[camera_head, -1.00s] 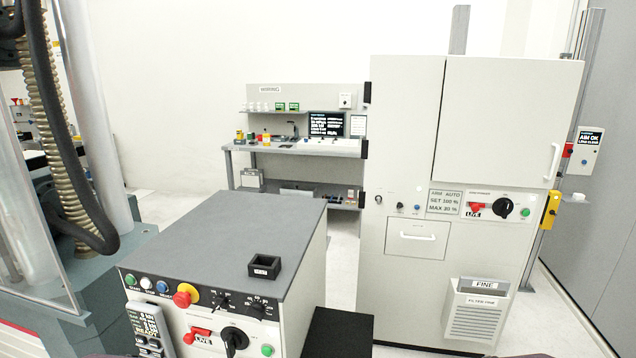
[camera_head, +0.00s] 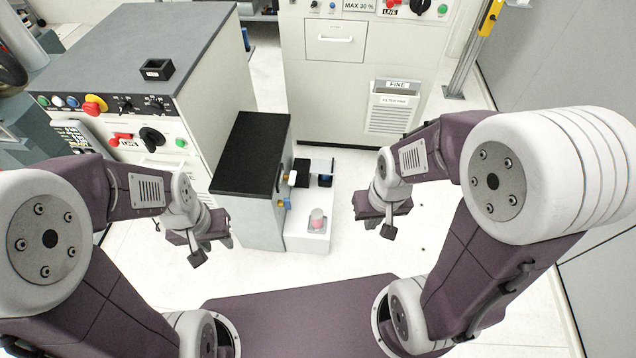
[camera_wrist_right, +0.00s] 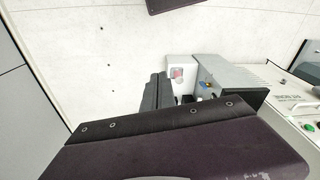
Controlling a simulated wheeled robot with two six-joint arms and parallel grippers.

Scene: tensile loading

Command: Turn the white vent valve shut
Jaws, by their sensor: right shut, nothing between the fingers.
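A small grey cabinet with a black top (camera_head: 252,152) stands on the floor in the middle of the head view. On its right side are small fittings: a whitish knob (camera_head: 292,178) and a blue part with yellow (camera_head: 287,203). The whitish knob may be the vent valve; it is too small to be sure. My left gripper (camera_head: 197,258) hangs to the left of this cabinet, apart from it. My right gripper (camera_head: 388,231) is shut and empty, to the right of the cabinet over bare floor. In the right wrist view its dark jaws (camera_wrist_right: 154,93) show, with the fittings (camera_wrist_right: 206,84) beyond.
A white box (camera_head: 308,236) with a small clear-and-pink cup (camera_head: 317,219) stands right of the cabinet. A grey-topped control console (camera_head: 130,50) with switches is at the left. A tall white cabinet (camera_head: 340,80) is behind. Floor around my right gripper is clear.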

